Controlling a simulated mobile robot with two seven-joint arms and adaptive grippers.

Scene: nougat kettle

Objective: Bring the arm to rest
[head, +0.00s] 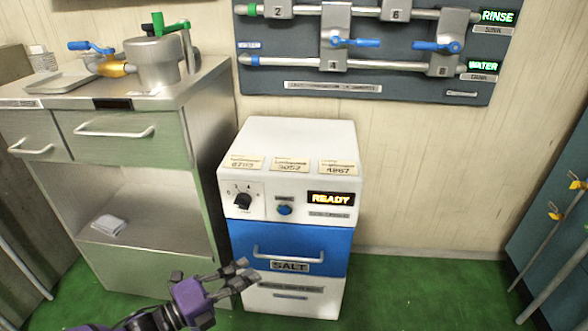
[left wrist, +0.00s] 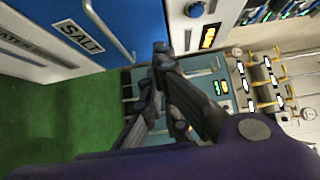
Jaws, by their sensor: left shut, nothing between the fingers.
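My left gripper (head: 243,277) is purple and dark grey and comes in from the bottom left of the head view. It is shut and empty, in front of the lower part of the white and blue salt machine (head: 290,180). In the left wrist view its fingers (left wrist: 160,60) are together, with the blue salt drawer (left wrist: 90,30) to their left. I cannot tell whether the fingers touch the machine. The machine's display reads READY, and the drawer (head: 290,243) looks closed. My right gripper is not in view.
A steel cabinet (head: 150,190) with a kettle (head: 155,65) and a tray (head: 62,82) on top stands at the left. A valve panel (head: 375,85) with blue levers hangs on the wall. Green floor (head: 420,290) is free to the right of the machine.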

